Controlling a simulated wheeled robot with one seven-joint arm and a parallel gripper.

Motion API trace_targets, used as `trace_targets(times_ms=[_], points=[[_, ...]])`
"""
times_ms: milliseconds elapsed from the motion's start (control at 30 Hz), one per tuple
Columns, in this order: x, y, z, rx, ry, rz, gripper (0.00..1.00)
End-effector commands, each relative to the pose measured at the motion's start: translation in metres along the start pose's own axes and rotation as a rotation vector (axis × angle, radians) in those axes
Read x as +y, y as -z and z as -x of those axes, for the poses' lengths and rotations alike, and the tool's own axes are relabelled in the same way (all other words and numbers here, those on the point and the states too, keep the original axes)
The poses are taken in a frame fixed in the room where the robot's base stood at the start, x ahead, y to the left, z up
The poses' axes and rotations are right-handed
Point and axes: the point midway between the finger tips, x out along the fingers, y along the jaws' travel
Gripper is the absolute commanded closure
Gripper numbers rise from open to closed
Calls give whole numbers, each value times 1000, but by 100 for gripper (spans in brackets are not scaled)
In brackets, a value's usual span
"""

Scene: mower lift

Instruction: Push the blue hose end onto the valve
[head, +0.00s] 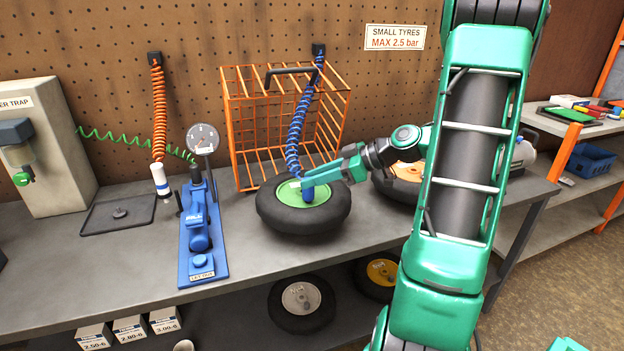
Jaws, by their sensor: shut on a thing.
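The blue coiled hose (298,122) hangs from a wall bracket down to the bench. Its blue end (308,191) is in my gripper (311,179), which is shut on it from the right. The end points down over the green hub of a black tyre (277,213) that lies flat on the bench. I cannot make out the valve; the hose end and gripper cover part of the hub. I cannot tell whether the hose end touches the valve.
An orange wire cage (235,110) stands behind the tyre. A blue stand with a gauge (202,138) is to the left. A second tyre with an orange hub (382,190) lies to the right, partly behind my arm. The bench front (130,270) is clear.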

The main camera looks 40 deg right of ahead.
Motion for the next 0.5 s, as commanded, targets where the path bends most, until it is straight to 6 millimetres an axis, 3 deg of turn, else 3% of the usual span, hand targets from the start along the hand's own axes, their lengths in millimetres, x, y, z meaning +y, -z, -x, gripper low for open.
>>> trace_targets(times_ms=[500], points=[[0,-6,-3,0,0,0,100]])
